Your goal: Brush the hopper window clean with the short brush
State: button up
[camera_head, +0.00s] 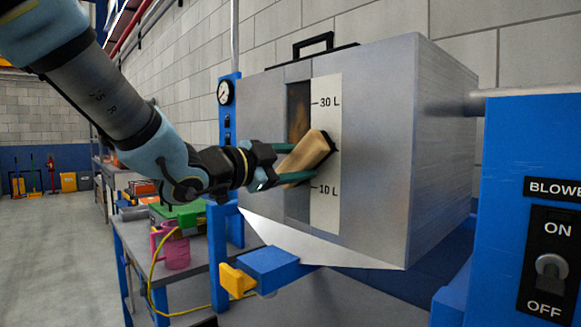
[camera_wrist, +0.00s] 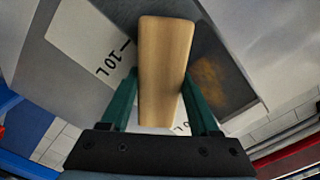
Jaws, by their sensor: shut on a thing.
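The hopper (camera_head: 375,120) is a grey metal box with a tall narrow window (camera_head: 298,105) in its front. A brown smudge (camera_head: 299,122) shows on the window's upper half; a brown patch (camera_wrist: 212,80) also shows in the wrist view. A white scale strip (camera_head: 326,95) marked 30 L and 10 L runs along the window's right side. My gripper (camera_head: 285,165) is shut on the short brush (camera_head: 304,156), a pale wooden block with a dark edge at its right. The brush is tilted in front of the window and strip. In the wrist view the wooden block (camera_wrist: 165,70) sits between green fingers; its bristles are hidden.
A blue blower panel (camera_head: 520,130) with an ON/OFF switch stands at the right. A blue part with a yellow handle (camera_head: 236,281) sits below the hopper. A workbench with a pink mug (camera_head: 172,247) and green item stands behind at the left. The floor at far left is open.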

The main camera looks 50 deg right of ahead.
aim_at(300, 143)
jog(key=shift+s+d+r+p, duration=0.1)
jog(key=shift+r+p, duration=0.8)
jog(key=shift+r, duration=0.4)
jog(key=shift+w+d+r+p, duration=0.1)
jog(key=shift+w+r+p, duration=0.35)
jog(key=shift+w, duration=1.1)
jog(key=shift+w+d+r+p, duration=0.1)
jog(key=shift+w+r+p, duration=0.35)
jog(key=shift+w, duration=1.05)
jog(key=shift+w+d+r+p, duration=0.15)
jog(key=shift+w+p, duration=0.55)
jog(key=shift+w, duration=0.85)
jog(key=shift+s+a+f+b, duration=0.15)
jog(key=shift+s+b, duration=0.65)
jog(key=shift+s, duration=0.6)
jog(key=shift+s+a+b, duration=0.15)
jog(key=shift+s+b, duration=0.6)
jog(key=shift+s, duration=0.65)
jog(key=shift+s+b, duration=0.8)
jog(key=shift+s, duration=0.9)
jog(key=shift+s+r, duration=0.2)
jog(key=shift+r, duration=0.05)
jog(key=shift+r+p, duration=1)
jog(key=shift+r, duration=0.1)
jog(key=shift+w+f+p, duration=0.15)
jog(key=shift+w+p, duration=0.25)
jog(key=shift+w, duration=1.35)
jog(key=shift+w+d+p, duration=0.15)
jog(key=shift+w+p, duration=0.6)
jog(key=shift+w, duration=2.25)
